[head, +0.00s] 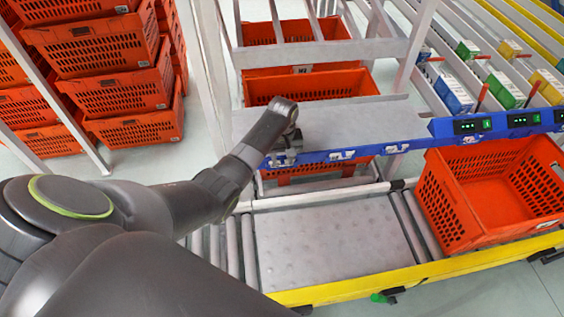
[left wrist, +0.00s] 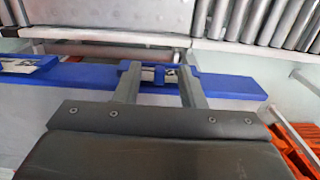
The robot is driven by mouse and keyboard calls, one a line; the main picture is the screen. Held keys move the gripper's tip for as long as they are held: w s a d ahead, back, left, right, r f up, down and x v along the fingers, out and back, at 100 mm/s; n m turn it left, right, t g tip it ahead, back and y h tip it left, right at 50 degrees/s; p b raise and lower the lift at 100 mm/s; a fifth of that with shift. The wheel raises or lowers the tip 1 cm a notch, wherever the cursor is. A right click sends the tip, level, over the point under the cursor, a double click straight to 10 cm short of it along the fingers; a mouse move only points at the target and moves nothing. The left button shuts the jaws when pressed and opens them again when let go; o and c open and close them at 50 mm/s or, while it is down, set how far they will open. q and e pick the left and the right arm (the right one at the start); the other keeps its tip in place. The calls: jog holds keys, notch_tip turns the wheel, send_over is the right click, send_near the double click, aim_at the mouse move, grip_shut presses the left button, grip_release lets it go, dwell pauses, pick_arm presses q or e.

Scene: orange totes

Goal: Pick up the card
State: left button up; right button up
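A blue rail (head: 365,152) runs along the front of the grey shelf and bears several small white-and-dark cards, one a card (head: 342,155) just right of my left gripper. My left gripper (head: 284,159) is at the rail's left part. In the left wrist view its two fingers (left wrist: 159,78) are spread apart over the blue rail (left wrist: 235,86), on either side of a blue holder. A small pale and dark piece (left wrist: 152,73), perhaps a card, shows in this holder, partly hidden. Another card (left wrist: 30,65) lies farther left. My right gripper is not in view.
An orange tote (head: 450,205) stands on the roller conveyor at the right, beside a bare metal plate (head: 335,245). Another orange tote (head: 310,85) is behind the shelf. Stacked orange totes (head: 115,75) stand at the left. Small boxes (head: 455,95) sit in lanes at the right.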

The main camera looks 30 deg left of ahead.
aim_at(283, 161)
pick_arm(q)
jog(key=shift+f, duration=0.85)
jog(key=shift+c, duration=0.2)
grip_shut()
jog(key=shift+r, duration=0.2)
notch_tip(283, 161, up, 10)
jog(key=shift+f, duration=0.1)
